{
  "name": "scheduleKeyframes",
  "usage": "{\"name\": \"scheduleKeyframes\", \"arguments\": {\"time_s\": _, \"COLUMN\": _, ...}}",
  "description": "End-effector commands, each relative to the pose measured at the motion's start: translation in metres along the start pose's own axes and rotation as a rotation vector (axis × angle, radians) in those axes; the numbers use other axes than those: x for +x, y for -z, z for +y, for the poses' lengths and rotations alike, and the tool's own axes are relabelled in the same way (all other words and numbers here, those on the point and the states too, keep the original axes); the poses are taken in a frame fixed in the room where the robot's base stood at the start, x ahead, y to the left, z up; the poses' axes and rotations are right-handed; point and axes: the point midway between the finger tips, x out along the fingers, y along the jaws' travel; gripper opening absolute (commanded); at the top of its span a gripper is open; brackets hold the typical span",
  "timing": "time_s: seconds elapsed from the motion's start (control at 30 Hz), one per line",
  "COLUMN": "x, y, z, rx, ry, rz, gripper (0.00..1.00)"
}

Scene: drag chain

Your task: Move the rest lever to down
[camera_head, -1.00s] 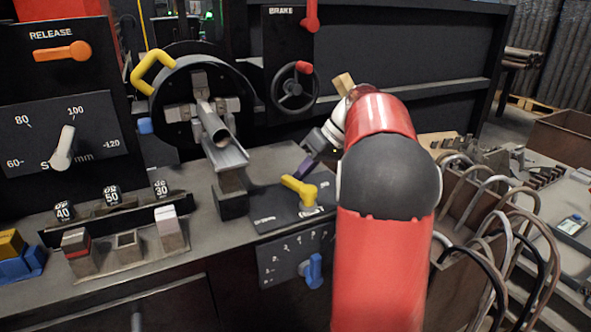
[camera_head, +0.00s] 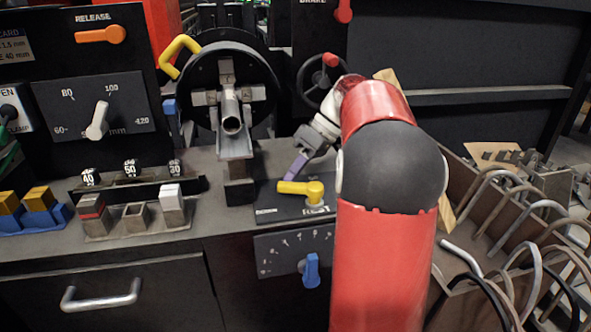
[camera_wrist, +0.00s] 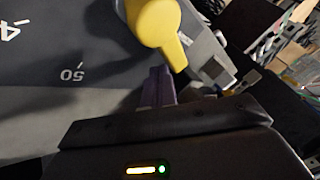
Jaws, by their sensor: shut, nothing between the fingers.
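A yellow lever (camera_head: 300,188) lies on a dark labelled plate (camera_head: 265,212) at the front edge of the bench. It points left from its pivot. In the wrist view, the yellow lever (camera_wrist: 156,22) is large at the top, just beyond my fingertips (camera_wrist: 160,76). I cannot tell whether they touch.
The grey pipe trough (camera_head: 235,146) and round chuck (camera_head: 252,58) stand left of the gripper. A red-knobbed handwheel (camera_head: 313,88) is behind. A blue knob (camera_head: 311,270) is on the bench front below. Bent pipes (camera_head: 520,225) fill a crate at right.

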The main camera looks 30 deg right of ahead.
Motion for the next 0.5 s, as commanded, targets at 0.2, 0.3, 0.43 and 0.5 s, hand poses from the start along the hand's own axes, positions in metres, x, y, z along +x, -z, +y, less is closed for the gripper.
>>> {"name": "scheduleKeyframes", "arguments": {"time_s": 0.2, "x": 0.005, "y": 0.000, "z": -0.007, "rx": 0.001, "ry": -0.001, "rz": 0.002, "gripper": 0.00}}
{"name": "scheduleKeyframes", "arguments": {"time_s": 0.3, "x": 0.006, "y": 0.000, "z": -0.010, "rx": 0.001, "ry": -0.001, "rz": 0.002, "gripper": 0.00}}
{"name": "scheduleKeyframes", "arguments": {"time_s": 0.43, "x": 0.007, "y": 0.000, "z": -0.012, "rx": 0.002, "ry": -0.001, "rz": 0.002, "gripper": 0.00}}
{"name": "scheduleKeyframes", "arguments": {"time_s": 0.5, "x": 0.007, "y": 0.000, "z": -0.013, "rx": 0.002, "ry": -0.001, "rz": 0.002, "gripper": 0.00}}
